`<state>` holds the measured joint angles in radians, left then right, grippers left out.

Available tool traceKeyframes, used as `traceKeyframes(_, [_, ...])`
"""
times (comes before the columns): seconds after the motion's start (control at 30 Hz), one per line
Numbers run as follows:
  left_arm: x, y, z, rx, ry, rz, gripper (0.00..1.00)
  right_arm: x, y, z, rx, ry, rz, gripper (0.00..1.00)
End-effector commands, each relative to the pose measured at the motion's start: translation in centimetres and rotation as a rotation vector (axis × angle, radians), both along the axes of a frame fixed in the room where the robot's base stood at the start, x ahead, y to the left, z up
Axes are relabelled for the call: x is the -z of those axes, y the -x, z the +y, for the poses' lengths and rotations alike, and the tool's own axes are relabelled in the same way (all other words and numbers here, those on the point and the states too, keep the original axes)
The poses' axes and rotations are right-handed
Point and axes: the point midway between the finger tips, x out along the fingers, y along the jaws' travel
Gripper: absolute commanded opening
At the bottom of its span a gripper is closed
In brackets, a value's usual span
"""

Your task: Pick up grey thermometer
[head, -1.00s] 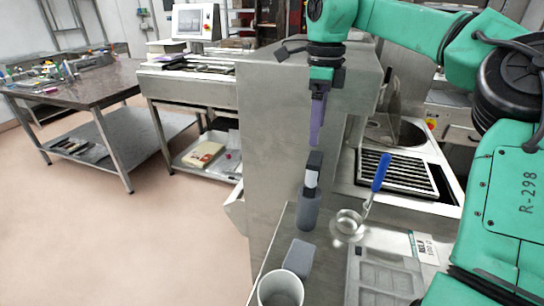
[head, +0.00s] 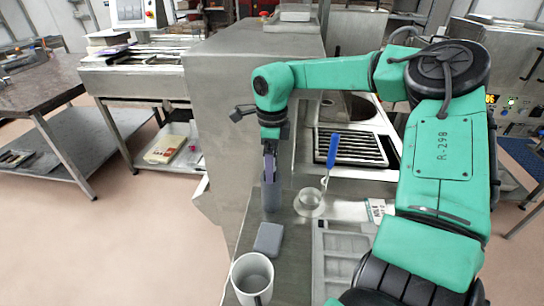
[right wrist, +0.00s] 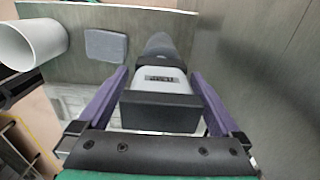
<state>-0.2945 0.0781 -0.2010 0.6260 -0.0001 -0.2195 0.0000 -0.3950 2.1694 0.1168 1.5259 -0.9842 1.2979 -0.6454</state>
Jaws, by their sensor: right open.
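The grey thermometer (head: 271,196) stands on the steel counter beside the tall steel housing. In the right wrist view the thermometer (right wrist: 161,80) shows a black end block, a pale section with a small display and a grey far part. My right gripper (head: 270,163) points down over it, hiding its upper part in the head view. In the right wrist view its purple fingers (right wrist: 158,77) are open, one on each side of the thermometer, with gaps visible. My left gripper is not in view.
A grey block (head: 269,238) and a white cup (head: 240,270) stand nearer on the counter. Right of the thermometer are a ladle with a blue handle (head: 332,150) and a grey mould tray (head: 320,262). The steel housing (head: 225,120) rises close on the left.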

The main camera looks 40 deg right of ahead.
Motion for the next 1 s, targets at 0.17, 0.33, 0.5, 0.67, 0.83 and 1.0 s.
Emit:
traceKeyframes(0.17, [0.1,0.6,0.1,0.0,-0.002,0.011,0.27,0.0,0.0,0.0,0.0,0.001,-0.001,0.66])
traceKeyframes(0.33, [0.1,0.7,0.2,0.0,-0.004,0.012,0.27,0.0,0.0,0.0,0.0,0.001,-0.001,0.17])
traceKeyframes(0.5, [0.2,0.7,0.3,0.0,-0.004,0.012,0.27,-0.1,0.0,0.0,0.0,0.0,-0.001,0.17])
traceKeyframes(0.67, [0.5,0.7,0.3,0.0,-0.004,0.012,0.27,-0.9,-0.1,-0.1,0.001,0.002,-0.004,0.17])
traceKeyframes(0.83, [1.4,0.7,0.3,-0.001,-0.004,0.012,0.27,-3.7,-0.1,-0.1,0.001,0.004,-0.006,0.17])
traceKeyframes(1.0, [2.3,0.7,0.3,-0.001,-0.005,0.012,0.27,-7.8,-0.1,-0.1,0.001,0.003,-0.005,0.17])
